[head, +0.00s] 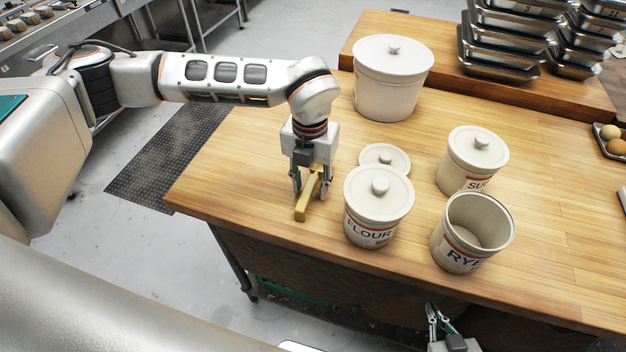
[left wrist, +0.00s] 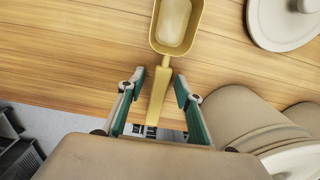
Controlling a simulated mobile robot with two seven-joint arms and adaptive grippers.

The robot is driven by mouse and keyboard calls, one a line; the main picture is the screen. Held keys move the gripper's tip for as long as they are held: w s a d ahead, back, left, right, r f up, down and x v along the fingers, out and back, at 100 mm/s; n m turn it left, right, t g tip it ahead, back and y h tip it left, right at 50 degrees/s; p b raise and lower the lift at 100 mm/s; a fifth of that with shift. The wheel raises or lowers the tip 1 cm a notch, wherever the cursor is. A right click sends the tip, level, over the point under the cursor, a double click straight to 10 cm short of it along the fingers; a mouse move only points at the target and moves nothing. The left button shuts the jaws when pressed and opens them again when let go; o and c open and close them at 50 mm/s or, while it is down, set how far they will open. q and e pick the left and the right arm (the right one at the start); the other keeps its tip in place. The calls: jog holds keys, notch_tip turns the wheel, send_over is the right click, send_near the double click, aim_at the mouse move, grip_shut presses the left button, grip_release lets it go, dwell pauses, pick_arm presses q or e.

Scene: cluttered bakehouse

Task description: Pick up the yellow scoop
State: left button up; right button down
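The yellow scoop (head: 302,207) lies on the wooden table with its handle pointing towards the front edge. Its bowl is largely hidden behind my left gripper in the head view. My left gripper (head: 311,192) points down over the scoop, beside the FLOUR jar. In the left wrist view the scoop's handle (left wrist: 159,92) runs between the two open fingers (left wrist: 160,90), with a gap on each side. The scoop's bowl lies beyond the fingertips. My right gripper (head: 438,312) is low at the bottom of the head view, in front of the table; its finger opening is unclear.
The lidded FLOUR jar (head: 378,200) stands close right of my left gripper. A loose lid (head: 385,158) lies behind it. The open RYE jar (head: 472,232), another lidded jar (head: 472,160) and a large lidded crock (head: 392,80) stand around. Table left of the scoop is clear.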

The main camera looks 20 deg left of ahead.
pick_arm(q)
jog(key=shift+c, duration=0.4)
grip_shut()
